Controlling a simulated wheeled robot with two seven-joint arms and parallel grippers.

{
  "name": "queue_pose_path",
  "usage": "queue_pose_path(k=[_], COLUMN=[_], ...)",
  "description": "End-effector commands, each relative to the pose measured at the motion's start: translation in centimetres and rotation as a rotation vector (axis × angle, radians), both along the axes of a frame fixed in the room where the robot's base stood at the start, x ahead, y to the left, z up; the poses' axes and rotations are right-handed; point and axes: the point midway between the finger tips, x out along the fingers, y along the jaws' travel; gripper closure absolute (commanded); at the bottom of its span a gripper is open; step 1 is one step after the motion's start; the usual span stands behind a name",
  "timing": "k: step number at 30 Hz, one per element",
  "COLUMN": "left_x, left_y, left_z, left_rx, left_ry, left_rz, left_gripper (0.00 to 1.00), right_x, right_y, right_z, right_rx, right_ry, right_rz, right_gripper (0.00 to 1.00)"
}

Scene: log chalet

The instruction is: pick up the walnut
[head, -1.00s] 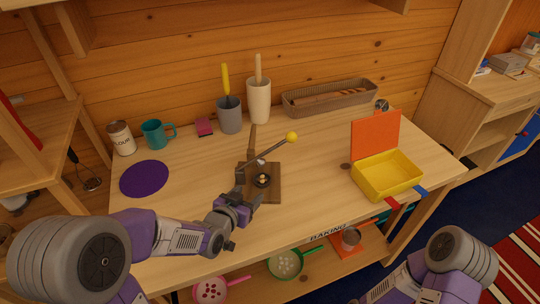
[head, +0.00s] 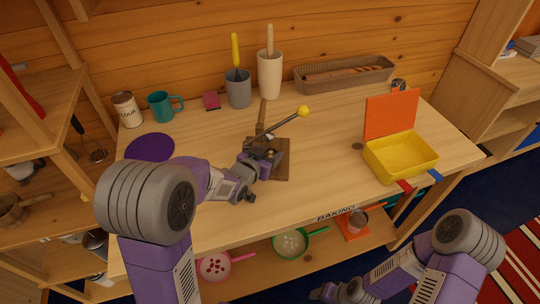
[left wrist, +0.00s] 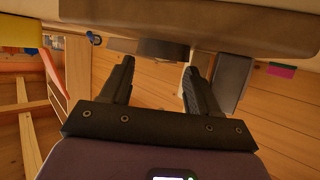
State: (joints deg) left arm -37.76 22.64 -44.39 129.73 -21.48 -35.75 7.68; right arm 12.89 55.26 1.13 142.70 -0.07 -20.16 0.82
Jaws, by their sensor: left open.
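The nutcracker (head: 283,173) has a wooden base, an upright post and a long lever with a yellow knob (head: 303,111), and it stands mid-table. I cannot make out the walnut now; my left gripper covers the middle of the base in the head view. My left gripper (head: 265,158) is open, low over the base. In the left wrist view its two dark fingers (left wrist: 160,68) stand apart, with a dark round part (left wrist: 163,49) of the nutcracker just beyond them. No walnut shows between them. The end of my right arm (head: 340,291) is at the bottom edge, its jaws unclear.
A grey cup (head: 238,90) and a cream crock (head: 269,76) stand behind the nutcracker. A yellow box (head: 402,160) with an orange lid is at right. A teal mug (head: 161,106), flour tin (head: 126,110) and purple mat (head: 150,147) are at left. The tabletop between nutcracker and box is mostly clear.

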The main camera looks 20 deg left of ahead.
Motion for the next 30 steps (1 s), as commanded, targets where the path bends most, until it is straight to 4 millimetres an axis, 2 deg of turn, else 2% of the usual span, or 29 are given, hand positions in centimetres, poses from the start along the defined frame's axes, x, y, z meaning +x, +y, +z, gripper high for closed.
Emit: queue_pose_path(k=[2,12,14,24,30], left_x=[-0.1,-0.2,-0.2,-0.2,-0.1], left_y=[0.0,0.0,-0.1,-0.1,-0.3], left_z=[-0.2,-0.3,-0.3,-0.2,0.9], left_rx=[0.002,0.002,0.002,0.003,0.002], left_ry=[0.007,0.009,0.009,0.009,0.007], left_rz=[0.001,-0.001,-0.001,-0.003,-0.006], left_gripper=[0.4,0.93,1.0,1.0,1.0], right_x=[0.0,0.0,0.0,0.0,0.0], right_y=[0.0,0.0,0.0,0.0,0.0], right_z=[0.0,0.0,0.0,0.1,0.9], right_rx=[0.0,0.0,0.0,0.0,0.0], right_ry=[0.0,0.0,0.0,0.0,0.0], right_rz=[0.0,0.0,0.0,0.0,0.0], right_gripper=[0.41,0.41,0.41,0.41,0.41])
